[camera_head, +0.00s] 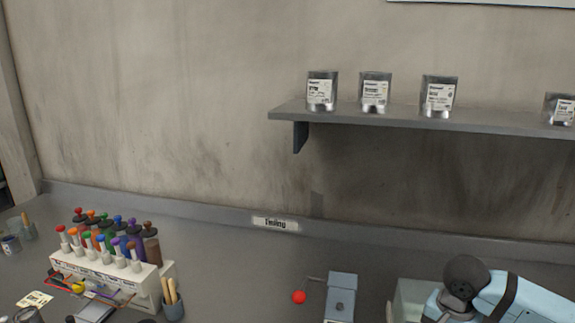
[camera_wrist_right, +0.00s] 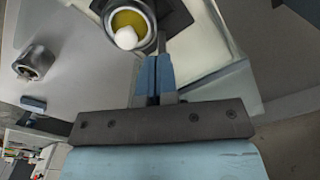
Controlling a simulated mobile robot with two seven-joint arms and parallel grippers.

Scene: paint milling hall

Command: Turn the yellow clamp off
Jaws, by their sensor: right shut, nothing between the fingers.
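My right gripper (camera_wrist_right: 155,68) shows in the right wrist view, its blue and grey fingers shut together and empty. Just beyond the fingertips is a round metal fitting with a yellow inside (camera_wrist_right: 125,20) and a white ball in it. I cannot tell whether this is the yellow clamp, or whether the fingers touch it. In the head view, a small yellow item (camera_head: 78,287) lies by the rack at the lower left; its kind is too small to tell. My right arm comes in at the lower right of the head view, its gripper out of sight. My left gripper is not in view.
A rack of coloured bottles (camera_head: 150,272) stands on the grey bench. A grey-blue device (camera_head: 341,292) with a red ball knob (camera_head: 299,297) stands near the middle. A shelf (camera_head: 400,118) holds several tins. Another metal ring (camera_wrist_right: 35,63) is left of my right gripper.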

